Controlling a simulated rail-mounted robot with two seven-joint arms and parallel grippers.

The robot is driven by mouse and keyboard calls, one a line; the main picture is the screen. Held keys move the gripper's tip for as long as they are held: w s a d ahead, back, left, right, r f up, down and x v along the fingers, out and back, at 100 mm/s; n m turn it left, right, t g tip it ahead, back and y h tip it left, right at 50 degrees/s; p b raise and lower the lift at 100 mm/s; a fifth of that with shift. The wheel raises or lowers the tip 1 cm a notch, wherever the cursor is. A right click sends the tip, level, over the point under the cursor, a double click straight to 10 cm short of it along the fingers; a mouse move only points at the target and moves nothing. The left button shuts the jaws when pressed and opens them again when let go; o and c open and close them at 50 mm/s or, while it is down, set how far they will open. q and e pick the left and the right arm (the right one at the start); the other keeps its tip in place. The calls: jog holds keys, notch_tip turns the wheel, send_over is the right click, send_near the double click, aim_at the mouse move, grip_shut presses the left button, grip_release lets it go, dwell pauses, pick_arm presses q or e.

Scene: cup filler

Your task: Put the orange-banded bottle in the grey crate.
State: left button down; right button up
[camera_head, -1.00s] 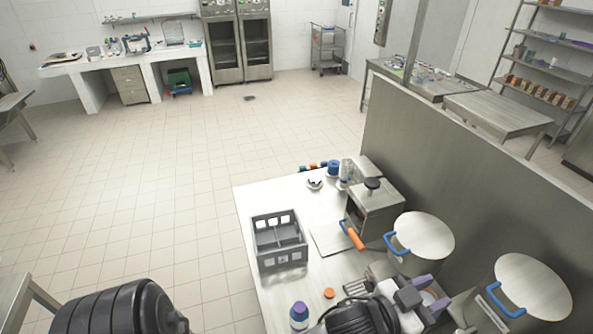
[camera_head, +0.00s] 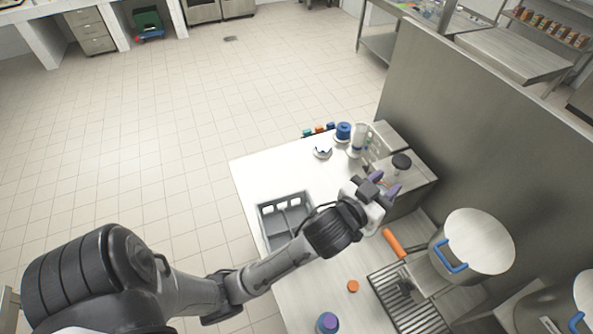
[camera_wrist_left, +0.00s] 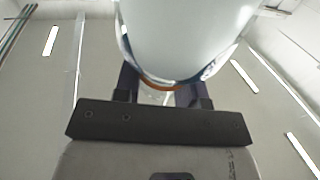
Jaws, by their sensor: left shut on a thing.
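My left gripper (camera_head: 384,186), with purple fingertips, is above the bench, to the right of the grey crate and close to a steel box. It is shut on the orange-banded bottle (camera_wrist_left: 190,35), whose pale body and orange edge fill the top of the left wrist view. In the head view the held bottle is mostly hidden by the gripper. The grey crate (camera_head: 284,200) stands on the bench, its front right part covered by my left forearm. My right gripper is not in view.
A steel box (camera_head: 412,180) with a black knob stands right of the gripper. Behind are a clear bottle (camera_head: 359,138) and a blue-topped container (camera_head: 343,131). A purple-capped bottle (camera_head: 327,322), an orange disc (camera_head: 353,286), a rack (camera_head: 408,300) and a pot (camera_head: 478,240) are nearer.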

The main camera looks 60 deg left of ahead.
pick_arm(q)
jog(key=a+f+n+g+y+b, duration=0.3)
jog(key=a+f+n+y, duration=0.15)
jog(key=a, duration=0.45)
jog(key=a+f+n+g+y+b, duration=0.2)
jog(key=a+f+n+y+b, duration=0.1)
jog(key=a+f+y, duration=0.4)
jog(key=s+a+f+n+g+y+b, duration=0.1)
jog(key=s+a+f+n+g+b, duration=0.15)
jog(key=a+f, duration=0.35)
jog(key=s+a+f+n+g+y+b, duration=0.1)
jog(key=s+a+f+n+g+b, duration=0.1)
jog(key=a+f+g+b, duration=0.3)
pick_arm(e)
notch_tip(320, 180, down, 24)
jog(key=b, duration=0.9)
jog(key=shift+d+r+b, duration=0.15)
jog(key=shift+b, duration=0.2)
pick_arm(q)
notch_tip(320, 180, down, 15)
jog(key=a+t, duration=0.1)
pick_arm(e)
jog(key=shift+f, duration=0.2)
pick_arm(q)
jog(key=shift+f+b, duration=0.2)
jog(key=shift+b, duration=0.4)
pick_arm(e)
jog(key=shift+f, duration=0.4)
